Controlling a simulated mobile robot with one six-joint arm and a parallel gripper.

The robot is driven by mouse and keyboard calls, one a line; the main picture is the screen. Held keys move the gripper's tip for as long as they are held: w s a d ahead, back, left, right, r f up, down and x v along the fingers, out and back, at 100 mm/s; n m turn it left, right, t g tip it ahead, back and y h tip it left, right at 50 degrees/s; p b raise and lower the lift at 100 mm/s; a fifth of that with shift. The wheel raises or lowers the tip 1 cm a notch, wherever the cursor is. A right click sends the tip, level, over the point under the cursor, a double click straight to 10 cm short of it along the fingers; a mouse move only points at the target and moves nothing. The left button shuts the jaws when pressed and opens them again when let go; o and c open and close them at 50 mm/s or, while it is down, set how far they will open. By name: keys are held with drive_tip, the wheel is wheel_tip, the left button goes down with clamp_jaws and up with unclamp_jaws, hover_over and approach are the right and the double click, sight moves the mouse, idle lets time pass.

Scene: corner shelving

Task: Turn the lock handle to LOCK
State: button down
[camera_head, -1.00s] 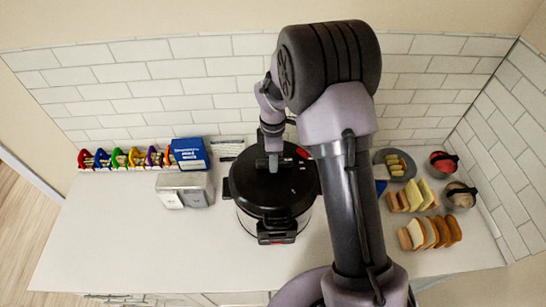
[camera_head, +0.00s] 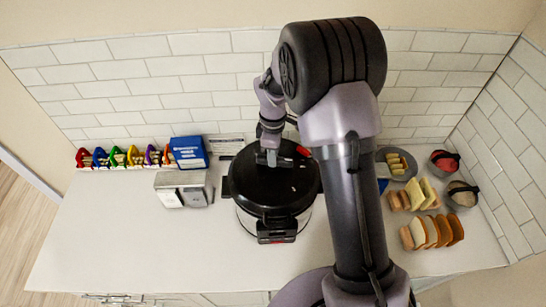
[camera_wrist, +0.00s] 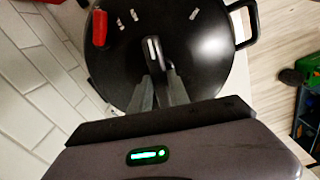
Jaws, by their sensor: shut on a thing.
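The black pressure cooker lid (camera_head: 262,192) lies on the pot, and it also fills the upper middle of the wrist view (camera_wrist: 200,70). The small lock handle (camera_wrist: 152,47), dark with a pale edge, stands near the middle of the lid. My gripper (camera_wrist: 155,74) is shut on this handle, with its fingers reaching in from below in the wrist view. In the head view my gripper (camera_head: 271,158) is over the back part of the lid and hides the handle. A red piece (camera_wrist: 99,27) and small pale marks (camera_wrist: 193,13) are on the lid; the marks' lettering is unreadable.
Bread slices (camera_head: 432,232) and a plate (camera_head: 396,164) are to the right. The front left counter (camera_head: 130,240) is clear.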

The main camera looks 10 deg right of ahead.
drive_tip(key=m+b, duration=0.2)
drive_tip(key=m, duration=0.3)
drive_tip(key=shift+f+b, duration=0.15)
drive_tip(key=shift+b, duration=0.25)
drive_tip(key=shift+w+d+m+b, duration=0.1)
drive_tip(key=shift+m+b, duration=0.65)
drive_tip(key=shift+m, duration=1.35)
drive_tip(key=c, duration=1.2)
unclamp_jaws()
drive_tip(key=shift+c, duration=0.2)
wheel_tip(320, 180, up, 18)
drive_tip(key=p, duration=0.1)
drive_tip(key=shift+f, duration=0.15)
